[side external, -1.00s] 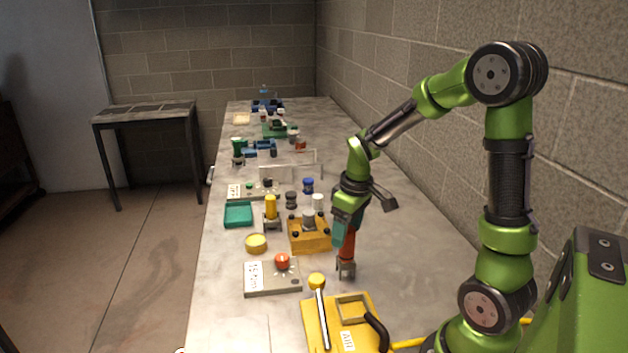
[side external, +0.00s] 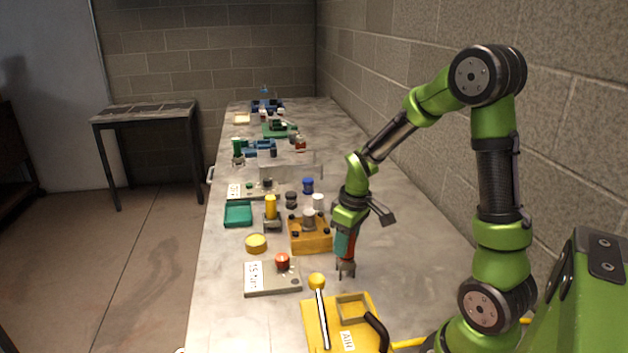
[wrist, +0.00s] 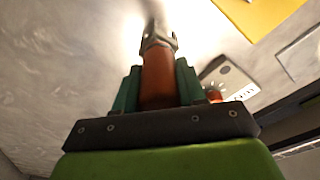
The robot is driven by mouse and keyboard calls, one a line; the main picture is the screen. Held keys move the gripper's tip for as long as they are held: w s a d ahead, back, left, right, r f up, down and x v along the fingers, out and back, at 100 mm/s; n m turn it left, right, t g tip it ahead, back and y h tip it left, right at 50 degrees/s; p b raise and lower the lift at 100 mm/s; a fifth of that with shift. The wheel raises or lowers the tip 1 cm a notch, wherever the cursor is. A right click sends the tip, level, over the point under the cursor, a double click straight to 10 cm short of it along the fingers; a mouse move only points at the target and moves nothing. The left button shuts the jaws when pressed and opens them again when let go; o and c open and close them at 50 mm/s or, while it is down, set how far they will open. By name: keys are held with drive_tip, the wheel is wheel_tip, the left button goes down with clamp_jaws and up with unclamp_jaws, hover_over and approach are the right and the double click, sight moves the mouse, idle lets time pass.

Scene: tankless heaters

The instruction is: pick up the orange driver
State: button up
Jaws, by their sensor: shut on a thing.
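The orange driver (wrist: 158,80) stands roughly upright, with an orange handle and a grey metal forked end. In the side view the driver (side external: 351,246) is largely covered by my fingers, and its metal end points down at the bench. My gripper (side external: 344,247) has teal fingers and points down, shut around the handle. In the wrist view my gripper (wrist: 158,90) has one finger on each side of the handle. The metal end is at or just above the bench top; I cannot tell whether it touches.
An orange block (side external: 311,238) with knobs stands close left of my gripper. A grey box with a red button (side external: 272,278) and a yellow lever unit (side external: 343,325) are nearer the camera. A yellow-handled tool (side external: 271,207) and teal tray (side external: 238,215) are further left. Bench on the right is clear.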

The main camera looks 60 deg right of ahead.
drive_tip(key=r, duration=1)
drive_tip(key=shift+w+d, duration=0.1)
drive_tip(key=shift+w, duration=0.2)
drive_tip(key=w+d+r, duration=0.2)
drive_tip(key=w+d, duration=0.1)
drive_tip(key=w, duration=0.7)
drive_tip(key=w+d+r, duration=0.2)
drive_tip(key=w+d, duration=0.1)
drive_tip(key=w, duration=0.7)
wheel_tip(320, 180, down, 7)
drive_tip(key=shift+a+r, duration=0.2)
drive_tip(key=shift+a, duration=0.05)
drive_tip(key=shift+f, duration=0.75)
idle(1.5)
drive_tip(key=shift+r, duration=0.15)
wheel_tip(320, 180, up, 7)
idle(0.7)
